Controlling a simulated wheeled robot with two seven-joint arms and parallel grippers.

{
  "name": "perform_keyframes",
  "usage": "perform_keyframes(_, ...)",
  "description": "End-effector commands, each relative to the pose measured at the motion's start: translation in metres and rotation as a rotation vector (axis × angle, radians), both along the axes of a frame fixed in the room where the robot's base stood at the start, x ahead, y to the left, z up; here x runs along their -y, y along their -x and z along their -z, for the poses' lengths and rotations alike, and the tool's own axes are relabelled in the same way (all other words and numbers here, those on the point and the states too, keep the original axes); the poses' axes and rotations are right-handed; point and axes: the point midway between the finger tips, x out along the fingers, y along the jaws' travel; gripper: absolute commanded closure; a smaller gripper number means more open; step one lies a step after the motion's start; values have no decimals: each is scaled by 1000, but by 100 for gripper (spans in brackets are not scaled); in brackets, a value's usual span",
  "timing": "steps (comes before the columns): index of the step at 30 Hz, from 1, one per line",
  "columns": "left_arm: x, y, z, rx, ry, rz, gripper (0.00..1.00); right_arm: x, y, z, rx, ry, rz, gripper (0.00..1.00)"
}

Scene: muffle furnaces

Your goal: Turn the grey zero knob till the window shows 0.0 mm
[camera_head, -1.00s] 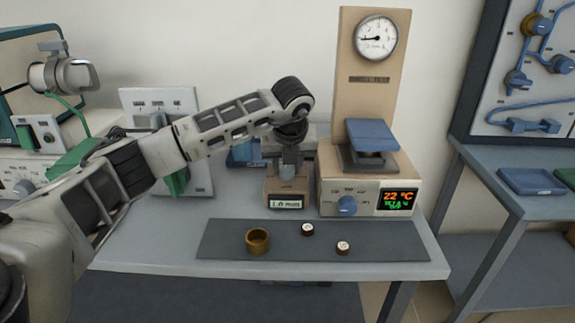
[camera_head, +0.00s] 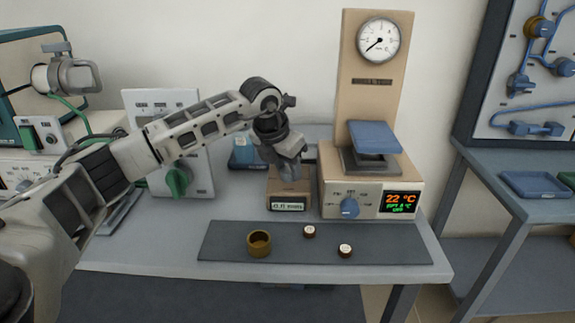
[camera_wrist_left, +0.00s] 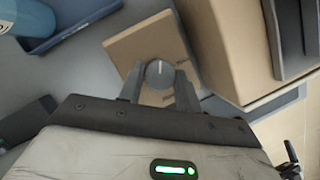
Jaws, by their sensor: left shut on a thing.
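The grey zero knob (camera_wrist_left: 159,72) is round with a pale index line and sits on top of a small tan box (camera_wrist_left: 150,45). In the head view the tan box (camera_head: 289,189) carries a window (camera_head: 288,206) on its front. Its small digits are blurred, and I cannot read them surely. My left gripper (camera_head: 290,172) comes down on the box from above, with its wrist tilted. In the left wrist view its fingers (camera_wrist_left: 159,80) are shut on the knob, one on each side. In the head view the gripper hides the knob. My right gripper is not in view.
A tan instrument (camera_head: 350,190) with a blue knob, a lit display and a dial gauge (camera_head: 379,39) on its column stands close right of the box. A dark mat (camera_head: 330,245) in front holds a brass cup (camera_head: 259,243) and two small discs. A white panel (camera_head: 200,165) stands left.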

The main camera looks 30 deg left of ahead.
Motion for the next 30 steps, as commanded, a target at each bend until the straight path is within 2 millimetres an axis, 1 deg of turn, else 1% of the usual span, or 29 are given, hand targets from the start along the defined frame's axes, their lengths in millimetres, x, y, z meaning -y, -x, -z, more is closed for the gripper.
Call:
perform_keyframes(7, -1, 0, 0, -2, 1, 58, 89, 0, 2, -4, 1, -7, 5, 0)
perform_keyframes(20, -1, 0, 0, -2, 0, 67, 89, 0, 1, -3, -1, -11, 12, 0)
perform_keyframes(21, -1, 0, 0, -2, 0, 67, 63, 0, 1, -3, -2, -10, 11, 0)
perform_keyframes(23, -1, 0, 0, -2, 0, 67, 47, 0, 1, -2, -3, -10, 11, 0)
perform_keyframes(24, -1, 0, 0, -2, -1, 67, 44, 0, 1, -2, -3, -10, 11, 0)
perform_keyframes(30, -1, 0, 0, -1, 0, 66, 44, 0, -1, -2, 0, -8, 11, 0)
